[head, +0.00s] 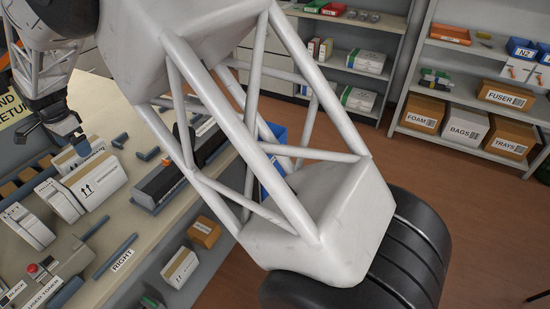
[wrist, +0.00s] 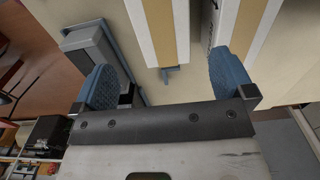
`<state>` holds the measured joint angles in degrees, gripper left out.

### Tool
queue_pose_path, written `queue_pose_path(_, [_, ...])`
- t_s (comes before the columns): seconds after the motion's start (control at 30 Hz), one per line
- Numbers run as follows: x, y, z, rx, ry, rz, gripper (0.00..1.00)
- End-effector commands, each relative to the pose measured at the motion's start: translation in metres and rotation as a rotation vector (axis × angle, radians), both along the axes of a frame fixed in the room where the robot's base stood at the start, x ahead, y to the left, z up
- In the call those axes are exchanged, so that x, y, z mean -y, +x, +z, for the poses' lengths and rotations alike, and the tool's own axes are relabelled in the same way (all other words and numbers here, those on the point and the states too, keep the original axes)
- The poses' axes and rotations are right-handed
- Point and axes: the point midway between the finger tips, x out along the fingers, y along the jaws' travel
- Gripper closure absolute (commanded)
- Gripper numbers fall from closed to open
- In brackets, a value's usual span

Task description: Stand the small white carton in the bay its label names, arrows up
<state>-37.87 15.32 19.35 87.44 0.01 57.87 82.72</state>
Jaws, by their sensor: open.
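Several white cartons with tan tape stand on the bench at the left of the head view. One carton (head: 97,182) shows a pair of arrows pointing up. One at the far left (head: 24,226) reads "LEFT", and a narrow one (head: 58,200) stands beside it. I cannot tell for sure which is the task's carton. My gripper (head: 78,140) is over the bench, close to the arrow carton's far end. In the wrist view my gripper (wrist: 168,80) is open, its blue pads wide apart; a taped white carton (wrist: 158,28) lies ahead, between them in the picture.
A dark cartridge-like unit (head: 160,185) lies to the right. Another taped white carton (wrist: 240,25) is close by the right finger. Stocked shelves (head: 470,60) stand across the floor.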

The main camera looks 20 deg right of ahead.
Motion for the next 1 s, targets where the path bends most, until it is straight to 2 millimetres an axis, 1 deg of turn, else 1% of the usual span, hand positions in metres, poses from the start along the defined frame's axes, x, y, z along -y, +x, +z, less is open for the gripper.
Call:
queue_pose_path(0.17, [0.019,0.000,0.012,0.006,0.004,0.014,0.00])
queue_pose_path(0.27, [0.041,-0.002,0.025,0.013,0.009,0.034,0.00])
queue_pose_path(0.37, [0.070,-0.007,0.040,0.020,0.012,0.062,0.00])
queue_pose_path(0.4, [0.084,-0.009,0.046,0.024,0.014,0.075,0.00])
queue_pose_path(0.47, [0.105,-0.014,0.057,0.030,0.016,0.096,0.00])
queue_pose_path(0.5, [0.120,-0.017,0.064,0.036,0.018,0.111,0.00])
queue_pose_path(0.57, [0.142,-0.023,0.074,0.042,0.020,0.133,0.00])
queue_pose_path(0.6, [0.156,-0.027,0.080,0.045,0.020,0.148,0.00])
queue_pose_path(0.67, [0.177,-0.035,0.089,0.052,0.021,0.171,0.00])
queue_pose_path(0.7, [0.192,-0.040,0.095,0.058,0.021,0.186,0.00])
queue_pose_path(0.77, [0.212,-0.049,0.104,0.066,0.023,0.209,0.00])
queue_pose_path(0.8, [0.226,-0.055,0.110,0.072,0.023,0.224,0.00])
queue_pose_path(1.0, [0.290,-0.090,0.131,0.098,0.021,0.298,0.00])
